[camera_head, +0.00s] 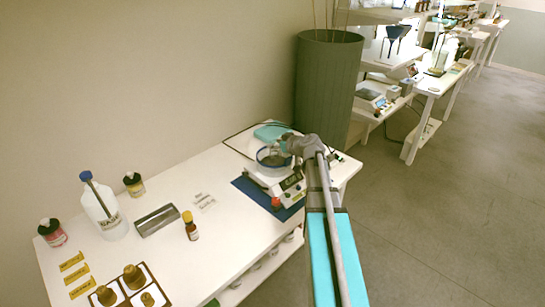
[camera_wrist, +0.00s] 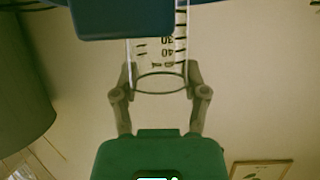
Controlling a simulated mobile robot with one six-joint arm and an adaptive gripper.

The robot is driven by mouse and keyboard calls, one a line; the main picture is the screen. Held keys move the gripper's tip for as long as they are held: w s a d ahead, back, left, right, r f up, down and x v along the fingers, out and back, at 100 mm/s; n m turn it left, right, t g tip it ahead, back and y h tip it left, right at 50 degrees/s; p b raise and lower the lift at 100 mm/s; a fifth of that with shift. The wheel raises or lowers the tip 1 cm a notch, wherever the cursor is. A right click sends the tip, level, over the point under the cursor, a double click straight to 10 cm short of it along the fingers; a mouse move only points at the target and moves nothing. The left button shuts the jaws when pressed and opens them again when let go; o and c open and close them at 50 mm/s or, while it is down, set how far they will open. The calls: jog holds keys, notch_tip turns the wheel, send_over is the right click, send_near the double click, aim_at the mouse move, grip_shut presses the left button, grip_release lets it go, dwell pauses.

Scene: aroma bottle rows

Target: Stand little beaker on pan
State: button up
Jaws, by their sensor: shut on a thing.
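The little beaker (camera_wrist: 160,82) is clear glass with dark graduation marks. In the wrist view it appears upside down, between the two fingers of my gripper (camera_wrist: 161,72), which is shut on it. In the head view my gripper (camera_head: 291,144) is at the white balance (camera_head: 291,186), over its pan area. A round, dark-rimmed glass shield (camera_head: 265,163) surrounds the pan, and the pan itself is mostly hidden. The beaker is hard to make out there, so I cannot tell whether its base touches the pan.
The balance stands on a blue mat (camera_head: 246,187) on the white table (camera_head: 225,244). A teal item (camera_head: 270,131) lies behind it. A small brown bottle (camera_head: 190,227), a metal tray (camera_head: 157,219) and a white wash bottle (camera_head: 103,207) stand left. A tall grey-green bin (camera_head: 325,85) stands behind.

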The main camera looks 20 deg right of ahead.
aim_at(279, 153)
jog(key=shift+w+f, duration=0.1)
dwell(0.3)
jog(key=shift+w+f+b, duration=0.4)
jog(key=shift+f+b, duration=0.35)
jog(key=shift+b, duration=0.05)
jog(key=shift+f+b, duration=1.2)
jog(key=shift+f, duration=0.1)
jog(key=shift+s+f+b, duration=0.3)
jog(key=shift+b, duration=0.3)
jog(key=o, duration=1)
jog(key=shift+s+a, duration=0.1)
jog(key=shift+r, duration=0.15)
